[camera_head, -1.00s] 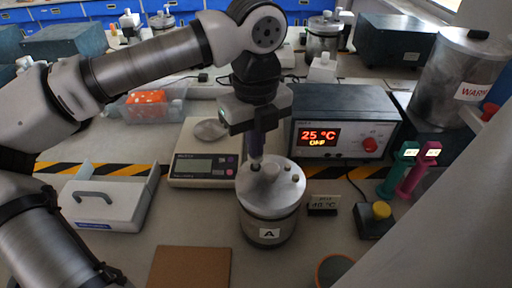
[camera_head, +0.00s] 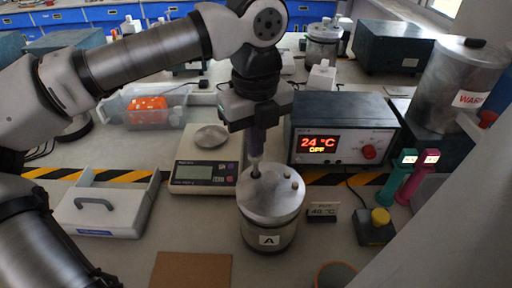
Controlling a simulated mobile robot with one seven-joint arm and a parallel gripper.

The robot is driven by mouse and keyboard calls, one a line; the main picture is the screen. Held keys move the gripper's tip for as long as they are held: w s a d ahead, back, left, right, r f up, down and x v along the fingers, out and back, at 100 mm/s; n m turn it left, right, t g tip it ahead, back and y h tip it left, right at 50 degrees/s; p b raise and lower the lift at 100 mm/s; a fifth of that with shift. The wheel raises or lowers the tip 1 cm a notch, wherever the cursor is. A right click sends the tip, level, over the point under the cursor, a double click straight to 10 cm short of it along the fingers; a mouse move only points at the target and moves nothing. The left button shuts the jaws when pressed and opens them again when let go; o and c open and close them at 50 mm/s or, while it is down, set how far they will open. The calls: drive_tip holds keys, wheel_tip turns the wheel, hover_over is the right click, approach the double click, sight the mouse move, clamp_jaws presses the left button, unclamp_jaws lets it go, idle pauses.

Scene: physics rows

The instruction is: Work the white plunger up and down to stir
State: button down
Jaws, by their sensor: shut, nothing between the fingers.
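A metal can (camera_head: 268,232) labelled A stands on the bench in front of my arm, with a flat metal lid (camera_head: 272,200) carrying small knobs. My gripper (camera_head: 257,155) points straight down over the back left part of the lid. Its purple fingers are closed together, with nothing visibly held between them. The inside of the can is hidden.
A heater box (camera_head: 342,128) reading 24 °C and OFF stands behind right.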

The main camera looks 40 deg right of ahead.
drive_tip(key=shift+f, duration=0.1)
drive_tip(key=shift+f+b, duration=1.75)
drive_tip(key=shift+f, duration=0.1)
drive_tip(key=shift+r+p, duration=1.15)
drive_tip(key=shift+r, duration=0.75)
drive_tip(key=shift+r+p, duration=1.7)
drive_tip(key=shift+r, duration=0.85)
